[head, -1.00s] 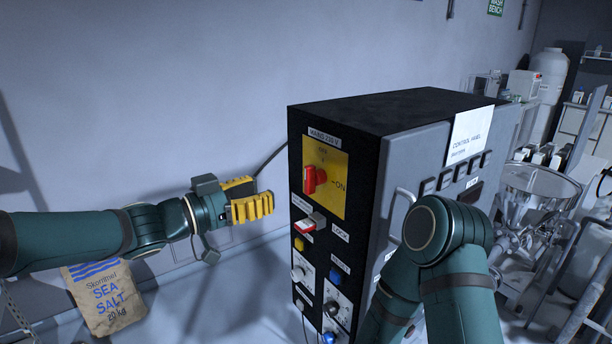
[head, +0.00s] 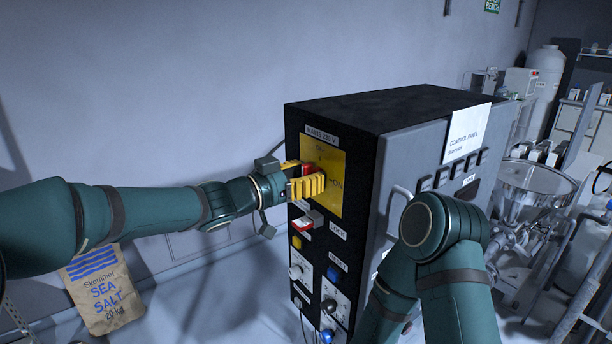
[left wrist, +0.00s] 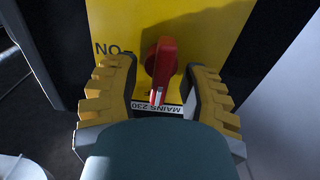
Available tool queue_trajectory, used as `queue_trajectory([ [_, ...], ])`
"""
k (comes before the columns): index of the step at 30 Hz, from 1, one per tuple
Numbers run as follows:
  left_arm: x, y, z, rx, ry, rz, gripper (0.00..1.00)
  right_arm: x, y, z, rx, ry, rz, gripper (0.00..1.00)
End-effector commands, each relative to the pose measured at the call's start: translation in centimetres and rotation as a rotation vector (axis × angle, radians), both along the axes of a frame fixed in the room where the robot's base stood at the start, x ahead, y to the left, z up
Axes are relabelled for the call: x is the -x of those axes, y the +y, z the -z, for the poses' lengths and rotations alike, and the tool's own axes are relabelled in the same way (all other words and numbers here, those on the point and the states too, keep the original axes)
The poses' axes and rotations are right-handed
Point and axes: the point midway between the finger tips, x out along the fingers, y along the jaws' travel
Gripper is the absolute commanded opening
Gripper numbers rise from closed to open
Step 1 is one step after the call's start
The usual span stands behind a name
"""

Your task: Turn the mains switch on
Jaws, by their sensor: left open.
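The mains switch is a red rotary handle (left wrist: 160,68) on a yellow plate (head: 335,200) under a "MAINS 230 V" label, on the black side of the control cabinet. In the left wrist view the handle stands between the two yellow fingers of my left gripper (left wrist: 157,92), with a gap on either side. The handle's white mark points to the MAINS label, not to the ON lettering. In the head view my left gripper (head: 306,180) is at the plate and covers most of the handle (head: 308,168). My right arm is in front of the cabinet; its gripper does not show.
Below the plate are a red-and-white lock switch (head: 305,222), a yellow button (head: 296,242) and a blue button (head: 333,274). The grey cabinet door (head: 425,170) is to the right. A sea salt bag (head: 104,290) is at the lower left.

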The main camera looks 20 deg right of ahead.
Motion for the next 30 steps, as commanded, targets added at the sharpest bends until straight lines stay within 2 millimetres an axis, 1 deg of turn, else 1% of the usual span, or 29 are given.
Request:
queue_trajectory([
  [2,0.01,0.02,0.0,0.0,0.0,0.0,0.43,0.0,0.0,0.0,0.0,0.0,0.0,0.0],
  [3,0.0,0.03,0.0,0.0,0.0,0.0,0.29,0.0,0.0,0.0,0.0,0.0,0.0,0.0],
  [5,0.0,0.03,0.0,0.0,0.0,0.0,0.08,-0.01,0.0,0.0,0.0,0.0,0.0,0.0],
  [6,0.0,0.04,0.0,0.0,0.0,0.0,0.0,-0.01,0.0,0.0,0.0,0.0,0.0,0.0],
  [14,0.02,0.02,-0.03,0.0,-0.002,0.0,0.0,0.0,0.0,0.01,0.0,0.0,0.0,0.0],
  [20,0.04,0.02,-0.03,-0.012,-0.037,0.0,0.0,-0.01,0.0,0.15,0.0,0.0,0.0,0.0],
  [26,0.08,0.02,-0.01,-0.048,-0.138,-0.001,0.0,-0.02,0.02,0.53,0.001,0.0,0.0,0.0],
  [30,0.18,-0.02,0.01,-0.087,-0.247,0.0,0.0,-0.03,0.05,0.97,0.002,0.0,0.0,0.0],
])
